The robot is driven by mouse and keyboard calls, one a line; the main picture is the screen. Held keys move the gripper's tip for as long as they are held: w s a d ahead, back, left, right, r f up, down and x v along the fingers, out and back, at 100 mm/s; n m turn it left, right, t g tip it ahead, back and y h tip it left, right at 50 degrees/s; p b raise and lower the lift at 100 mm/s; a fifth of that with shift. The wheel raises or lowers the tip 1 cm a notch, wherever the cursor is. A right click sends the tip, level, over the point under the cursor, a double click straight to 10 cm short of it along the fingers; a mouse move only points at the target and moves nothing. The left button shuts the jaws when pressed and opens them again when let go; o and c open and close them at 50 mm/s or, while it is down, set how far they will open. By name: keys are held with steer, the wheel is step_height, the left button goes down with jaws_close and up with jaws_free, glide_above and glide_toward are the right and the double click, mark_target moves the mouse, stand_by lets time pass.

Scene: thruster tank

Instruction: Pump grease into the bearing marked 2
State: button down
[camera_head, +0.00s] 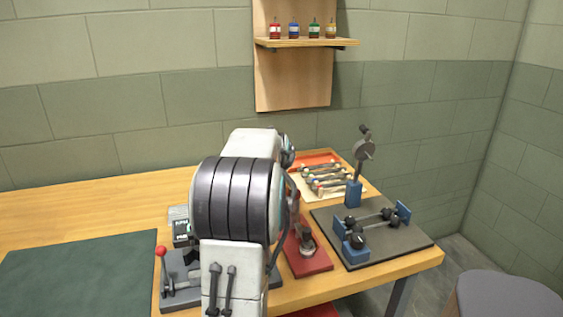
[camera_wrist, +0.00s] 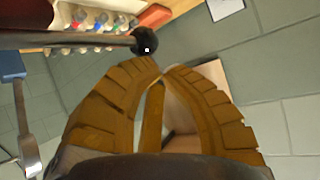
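Bearing number marks are too small to read in either view. A dark plate (camera_head: 338,250) at the bench's right end bears blue blocks, a shaft and dark round parts (camera_head: 357,240). I cannot tell which part is the bearing marked 2. A red-based device (camera_head: 308,262) with a grey round part stands left of it, partly behind my arm; whether it is the grease pump is unclear. My gripper (camera_wrist: 163,70) has its fingertips nearly together, with nothing seen between them. A dark rod with a black ball end (camera_wrist: 146,40) shows just beyond the tips. My arm hides my gripper in the head view.
A tray (camera_head: 330,185) of slim tools lies behind. A red-knobbed lever (camera_head: 161,253) stands left of my arm. A shelf (camera_head: 300,42) holds several bottles. The dark mat (camera_head: 75,280) is clear.

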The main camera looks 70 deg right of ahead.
steer(key=shift+w+d+f+b, duration=0.15)
steer(key=shift+d+f+b, duration=0.05)
steer(key=shift+f+b, duration=0.8)
stand_by(1.5)
steer(key=shift+r, duration=0.15)
steer(key=shift+s+a+r+p, duration=0.1)
steer(key=shift+a+r+p, duration=0.1)
steer(key=shift+r+p, duration=0.45)
steer(key=shift+s+a+r+p, duration=0.15)
steer(key=shift+r+p, duration=0.1)
steer(key=shift+r, duration=0.8)
steer(key=shift+s+a+r+p, duration=0.1)
steer(key=shift+a+r+p, duration=0.1)
steer(key=shift+r+p, duration=0.45)
steer(key=shift+r, duration=0.3)
steer(key=r, duration=0.1)
steer(key=r+p, duration=0.1)
steer(key=r, duration=0.1)
steer(key=a+r+p, duration=0.1)
steer(key=shift+s+r, duration=0.35)
